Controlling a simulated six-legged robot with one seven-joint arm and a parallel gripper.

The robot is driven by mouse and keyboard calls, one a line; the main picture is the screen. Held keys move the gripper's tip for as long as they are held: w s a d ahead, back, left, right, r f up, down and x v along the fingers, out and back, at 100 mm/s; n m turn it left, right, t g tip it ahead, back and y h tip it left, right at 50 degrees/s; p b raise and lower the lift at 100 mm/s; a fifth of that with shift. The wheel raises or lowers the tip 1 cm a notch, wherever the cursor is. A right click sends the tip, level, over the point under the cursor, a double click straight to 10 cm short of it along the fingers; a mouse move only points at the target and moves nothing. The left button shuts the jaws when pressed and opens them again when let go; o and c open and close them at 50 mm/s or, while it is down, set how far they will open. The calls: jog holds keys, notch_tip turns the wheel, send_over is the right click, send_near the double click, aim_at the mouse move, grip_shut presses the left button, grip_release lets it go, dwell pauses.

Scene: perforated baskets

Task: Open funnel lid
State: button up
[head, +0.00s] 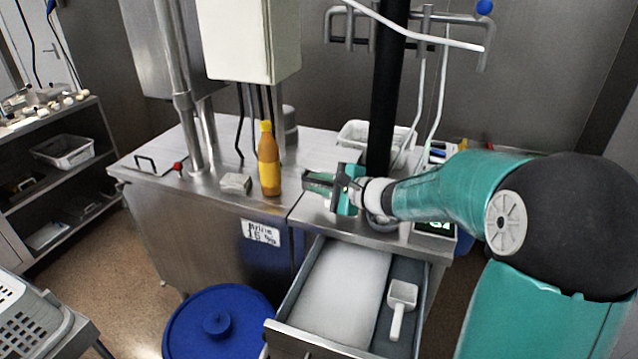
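My gripper (318,183) is teal and black, above the steel worktop near its middle, pointing left toward an orange bottle. It is small and seen from the side, so the gap between its fingers is not clear. Nothing is visibly held. I cannot tell for certain which part is the funnel lid. A black handle (146,160) stands on the left end of the steel top, far from my gripper. A blue round lid (183,334) with a central knob is at the floor in front, lying flat and partly cut off by the frame.
The orange bottle (269,165) and a small grey block (236,184) stand on the worktop (210,205). An open drawer (318,344) holds white material and a white scoop (401,297). A black vertical pipe (385,95) rises behind my gripper. A grey perforated basket (28,320) is at lower left.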

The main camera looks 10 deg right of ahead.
jog(key=shift+w+d+f, duration=0.15)
jog(key=shift+d, duration=0.3)
jog(key=shift+s+r, duration=0.2)
jog(key=shift+s, duration=0.1)
jog(key=v, duration=1.3)
jog(key=shift+s, duration=0.15)
